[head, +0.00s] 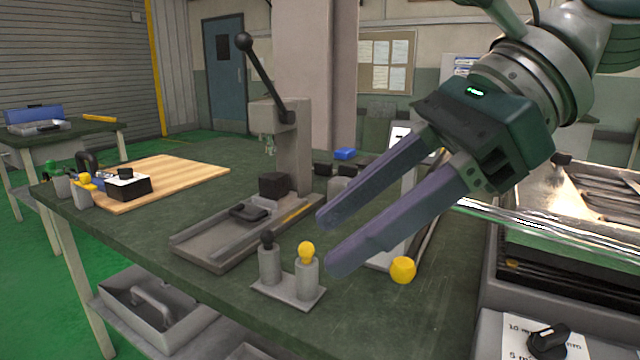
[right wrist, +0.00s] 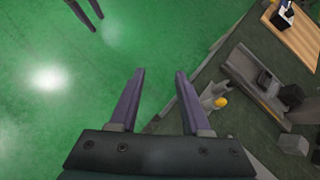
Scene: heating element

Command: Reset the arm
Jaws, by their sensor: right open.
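My right gripper (head: 330,243) reaches in from the upper right in the head view. Its two long purple-grey fingers are spread apart with nothing between them. They hang above the green workbench (head: 400,325), in front of the grey lever press (head: 292,150). In the right wrist view, the open fingers (right wrist: 160,74) are over green floor beside the bench edge. My left gripper does not show in the head view. Two dark tapered bars at the top left of the right wrist view look like its fingers, but I cannot be sure.
A grey stand (head: 288,290) with a black and a yellow knob is just left of the fingertips. A loose yellow piece (head: 403,270) lies to their right. A wooden board (head: 165,182) lies further left. A lit metal-topped unit (head: 590,205) stands at right.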

